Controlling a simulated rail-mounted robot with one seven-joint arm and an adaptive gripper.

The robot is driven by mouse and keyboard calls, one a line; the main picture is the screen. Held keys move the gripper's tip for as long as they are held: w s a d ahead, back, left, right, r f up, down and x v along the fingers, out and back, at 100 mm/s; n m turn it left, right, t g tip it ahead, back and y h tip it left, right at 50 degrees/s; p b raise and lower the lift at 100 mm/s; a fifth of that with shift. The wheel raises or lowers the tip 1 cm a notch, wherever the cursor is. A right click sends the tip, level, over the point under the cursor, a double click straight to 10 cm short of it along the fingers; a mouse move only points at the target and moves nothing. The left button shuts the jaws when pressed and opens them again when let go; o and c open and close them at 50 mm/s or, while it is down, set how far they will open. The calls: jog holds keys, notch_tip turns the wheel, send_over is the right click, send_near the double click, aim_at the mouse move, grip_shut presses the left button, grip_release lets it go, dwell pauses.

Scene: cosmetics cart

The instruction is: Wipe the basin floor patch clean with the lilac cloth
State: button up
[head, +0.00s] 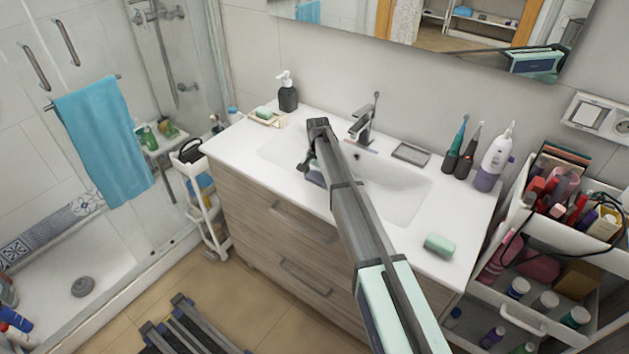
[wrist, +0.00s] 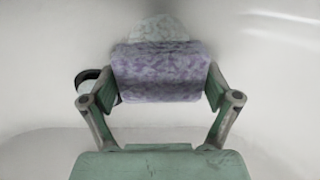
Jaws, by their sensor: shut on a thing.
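The lilac cloth (wrist: 160,75) is a mottled purple bundle held between the two fingers of my gripper (wrist: 162,88) in the wrist view. My gripper (head: 314,172) is down inside the white basin (head: 404,203) in the head view, left of the faucet and mostly hidden behind my arm. The patch (wrist: 158,27) is a pale grey-green mottled area on the basin floor, just beyond the cloth's upper edge in the wrist view. The cloth hides its near part. I cannot tell whether the cloth touches the floor.
A dark-rimmed round drain (wrist: 86,77) lies beside the left finger. The faucet (head: 364,122) stands at the basin's back edge. A soap dispenser (head: 287,94) and soap dish (head: 267,117) are back left. Toothbrushes (head: 457,143) stand back right; a green soap bar (head: 440,244) lies front right.

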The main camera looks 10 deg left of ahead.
jog(key=shift+w+d, duration=0.35)
jog(key=shift+w, duration=0.3)
jog(key=shift+w+d, duration=0.3)
jog(key=shift+w, duration=0.35)
jog(key=shift+w+d, duration=0.35)
jog(key=shift+w, duration=0.3)
jog(key=shift+s+a+f, duration=0.1)
jog(key=shift+s+a, duration=0.2)
jog(key=shift+s, duration=0.35)
jog(key=shift+s+a+r, duration=0.1)
jog(key=shift+s+a, duration=0.25)
jog(key=shift+s, duration=0.3)
jog(key=shift+s+a+f, duration=0.1)
jog(key=shift+s+a, duration=0.2)
jog(key=shift+s, duration=0.35)
jog(key=shift+s+a, duration=0.45)
jog(key=shift+s, duration=0.3)
jog(key=shift+s+a, duration=0.4)
jog(key=shift+s, duration=0.35)
notch_tip(320, 180, up, 7)
jog(key=p, duration=0.3)
jog(key=shift+w, duration=0.1)
